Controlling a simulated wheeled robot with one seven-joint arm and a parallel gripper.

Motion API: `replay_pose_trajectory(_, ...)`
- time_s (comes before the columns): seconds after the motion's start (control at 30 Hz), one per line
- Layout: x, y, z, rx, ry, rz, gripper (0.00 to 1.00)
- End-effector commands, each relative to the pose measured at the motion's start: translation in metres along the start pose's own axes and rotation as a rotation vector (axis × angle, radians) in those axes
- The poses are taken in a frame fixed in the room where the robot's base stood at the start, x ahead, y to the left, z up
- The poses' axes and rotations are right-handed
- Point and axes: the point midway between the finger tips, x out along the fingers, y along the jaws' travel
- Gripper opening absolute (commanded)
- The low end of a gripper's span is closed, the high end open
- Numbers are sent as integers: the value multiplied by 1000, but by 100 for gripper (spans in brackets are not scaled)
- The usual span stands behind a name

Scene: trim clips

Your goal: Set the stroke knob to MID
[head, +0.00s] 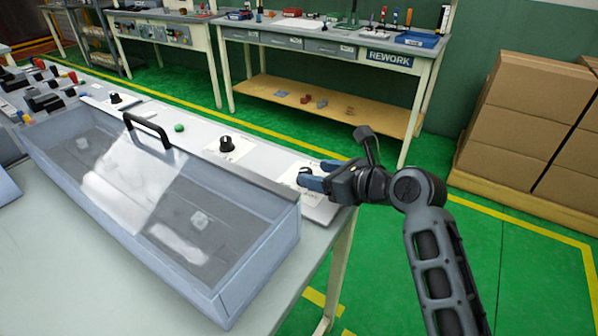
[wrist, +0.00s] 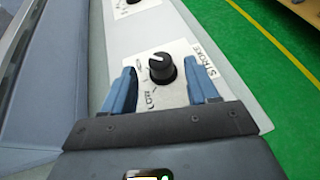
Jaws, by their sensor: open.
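The stroke knob (wrist: 163,69) is a black round knob on a white label plate (wrist: 183,93) printed STROKE in the wrist view. A white pointer mark on its top points to the upper left. The small position words around it are too blurred to read for certain. My gripper (wrist: 160,72) is open, with one blue finger on each side of the knob; I cannot tell whether either finger touches it. In the head view my gripper (head: 316,174) is at the right end of the panel, and its fingers partly hide the knob (head: 304,178).
A clear-lidded box (head: 262,262) with a black handle (head: 148,131) stands in front of the panel. Along the panel are another black knob (head: 226,144), a green button (head: 179,127) and a farther knob (head: 116,98). Green floor lies open to the right; cardboard boxes (head: 525,110) stand beyond.

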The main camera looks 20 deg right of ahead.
Motion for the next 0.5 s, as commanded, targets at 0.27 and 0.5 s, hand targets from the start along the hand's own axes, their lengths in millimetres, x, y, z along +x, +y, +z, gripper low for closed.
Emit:
replay_pose_trajectory(0.27,39,0,0,-2,1,0,59)
replay_pose_trajectory(0.5,49,0,0,-2,0,0,59)
